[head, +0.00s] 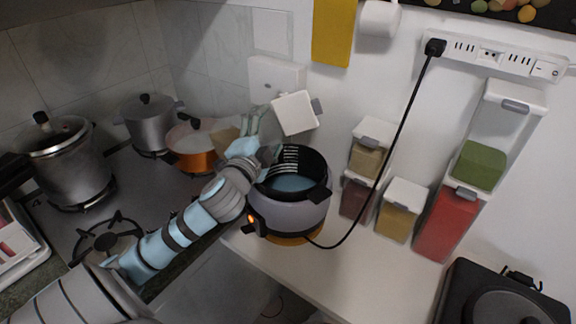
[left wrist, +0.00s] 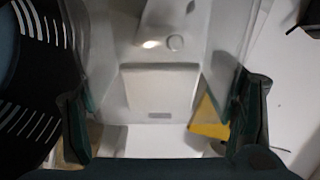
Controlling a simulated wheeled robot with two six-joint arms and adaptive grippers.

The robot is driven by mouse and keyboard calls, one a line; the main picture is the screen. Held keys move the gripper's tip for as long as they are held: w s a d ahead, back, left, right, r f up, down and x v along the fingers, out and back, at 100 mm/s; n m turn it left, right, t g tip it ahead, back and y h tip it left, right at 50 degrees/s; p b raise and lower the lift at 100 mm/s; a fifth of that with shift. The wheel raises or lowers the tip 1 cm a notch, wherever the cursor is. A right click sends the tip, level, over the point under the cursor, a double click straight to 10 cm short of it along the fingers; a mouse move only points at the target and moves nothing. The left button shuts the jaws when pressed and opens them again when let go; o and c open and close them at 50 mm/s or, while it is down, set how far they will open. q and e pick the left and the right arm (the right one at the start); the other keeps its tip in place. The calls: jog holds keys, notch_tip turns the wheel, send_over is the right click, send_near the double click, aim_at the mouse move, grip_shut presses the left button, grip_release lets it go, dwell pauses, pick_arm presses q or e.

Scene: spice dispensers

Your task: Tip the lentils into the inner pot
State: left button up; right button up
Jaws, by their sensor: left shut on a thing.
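My left gripper (head: 262,138) is shut on a clear dispenser, which shows in the left wrist view (left wrist: 165,45) between the two fingers. The dispenser is tilted on its side above the cooker's back rim, its white lid (head: 294,113) toward the right. A tan patch (head: 225,145) shows at its left end; I cannot tell if it is lentils inside. The inner pot (head: 311,165) is dark with white level marks and a pale blue-grey bottom, and sits in the grey cooker (head: 290,216). Its marked wall also shows in the left wrist view (left wrist: 30,100). My right gripper is not in view.
Several dispensers, including a yellow-filled one (head: 397,216) and a red-filled one (head: 447,225), stand right of the cooker. A black cable (head: 385,150) runs from the power strip (head: 500,55) past them. Pots, including an orange one (head: 195,155), stand on the stove at left.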

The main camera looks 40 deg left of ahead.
pick_arm(q)
jog(key=shift+w+f, duration=0.15)
jog(key=shift+f, duration=0.05)
jog(key=shift+a+f+m, duration=0.1)
jog(key=shift+f+m, duration=0.05)
jog(key=shift+m, duration=0.15)
jog(key=shift+b, duration=0.3)
jog(key=shift+d, duration=0.2)
jog(key=shift+w+d+f+m, duration=0.15)
jog(key=shift+d+f+m, duration=0.15)
jog(key=shift+m, duration=0.1)
